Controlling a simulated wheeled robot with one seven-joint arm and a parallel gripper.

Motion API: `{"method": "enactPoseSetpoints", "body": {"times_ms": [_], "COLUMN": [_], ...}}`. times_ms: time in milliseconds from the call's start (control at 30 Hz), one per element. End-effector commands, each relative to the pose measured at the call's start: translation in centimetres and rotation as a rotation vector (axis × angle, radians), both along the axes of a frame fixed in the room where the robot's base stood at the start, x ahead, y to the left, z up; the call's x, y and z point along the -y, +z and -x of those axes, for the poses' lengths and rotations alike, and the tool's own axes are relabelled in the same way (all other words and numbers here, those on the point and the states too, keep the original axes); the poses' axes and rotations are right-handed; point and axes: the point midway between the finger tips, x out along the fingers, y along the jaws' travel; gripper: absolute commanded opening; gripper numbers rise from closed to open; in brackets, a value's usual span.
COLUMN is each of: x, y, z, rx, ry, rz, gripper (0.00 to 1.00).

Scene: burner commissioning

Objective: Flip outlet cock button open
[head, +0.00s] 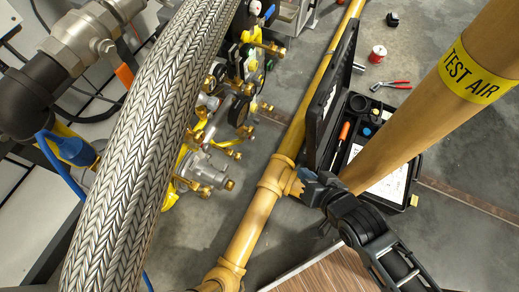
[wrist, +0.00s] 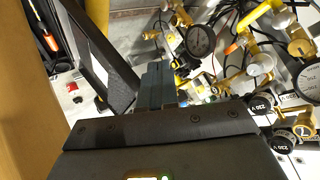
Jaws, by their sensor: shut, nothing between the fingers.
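My gripper (head: 304,178) is beside the yellow pipe tee in the head view. In the wrist view its fingers (wrist: 156,78) are together, with nothing seen between them. A cluster of brass and grey valves, regulators and hoses (head: 215,130) stands left of the yellow pipe, apart from my gripper. In the wrist view, gauges (wrist: 200,40) and yellow-and-brass fittings (wrist: 240,60) show beyond and to the right of the fingers. I cannot tell which small part is the outlet cock button or how it is set.
A large braided hose (head: 140,130) covers much of the head view's left. The yellow pipe (head: 255,215) runs past my gripper. A post labelled TEST AIR (head: 430,95) stands at right. An open toolbox (head: 385,115) lies behind it; red pliers (head: 390,85) are on the floor.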

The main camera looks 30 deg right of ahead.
Motion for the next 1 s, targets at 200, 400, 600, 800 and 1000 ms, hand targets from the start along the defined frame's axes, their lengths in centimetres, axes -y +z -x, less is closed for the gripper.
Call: {"method": "enactPoseSetpoints", "body": {"times_ms": [200,400,600,800,1000], "x": [0.6,0.9,1.0,1.0,1.0], "y": [-10.0,-13.5,-14.2,-14.2,-14.6], "z": [-8.5,-13.1,-14.5,-14.5,-14.8], "rx": [-0.125,-0.205,-0.233,-0.233,-0.231], "ry": [-0.121,-0.203,-0.231,-0.231,-0.23], "rz": [-0.122,-0.19,-0.213,-0.213,-0.212], "gripper": [0.0,0.0,0.0,0.0,0.0]}}
